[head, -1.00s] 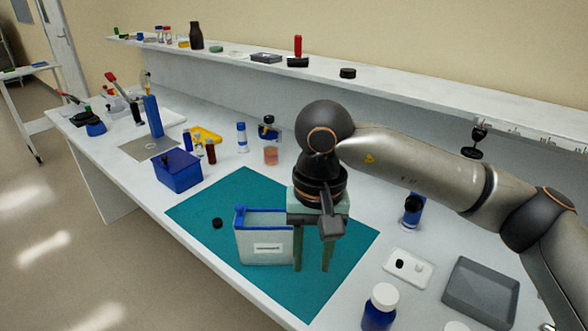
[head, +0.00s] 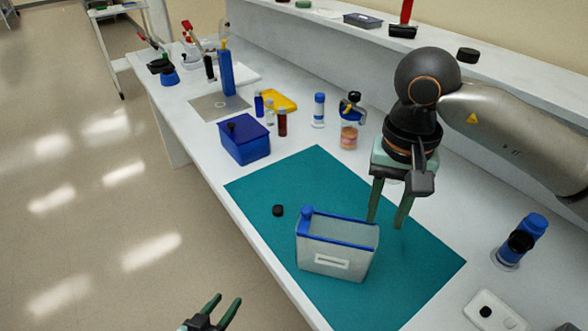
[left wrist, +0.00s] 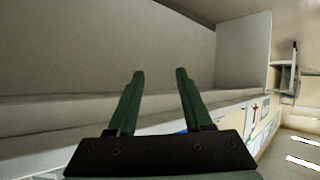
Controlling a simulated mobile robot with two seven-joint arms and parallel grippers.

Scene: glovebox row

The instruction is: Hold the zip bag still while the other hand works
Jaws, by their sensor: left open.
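The zip bag (head: 336,259) stands upright on the teal mat (head: 385,295), pale and translucent with a white label. A blue strip runs along its top, with a blue slider (head: 306,213) at the left end. My right gripper (head: 387,224) is open, fingers pointing down, by the bag's top right corner. One fingertip overlaps the bag's far edge in the picture; I cannot tell whether they touch. My left gripper (head: 218,310) is open and empty at the bottom edge, over the floor in the picture, apart from the bag. Its open fingers also show in the left wrist view (left wrist: 159,80), without the bag.
A small black cap (head: 278,210) lies on the mat left of the bag. A blue box (head: 246,146), small vials and a yellow tray (head: 282,101) stand behind. A blue bottle (head: 520,240) and white tray (head: 492,312) are at right. The mat's front is clear.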

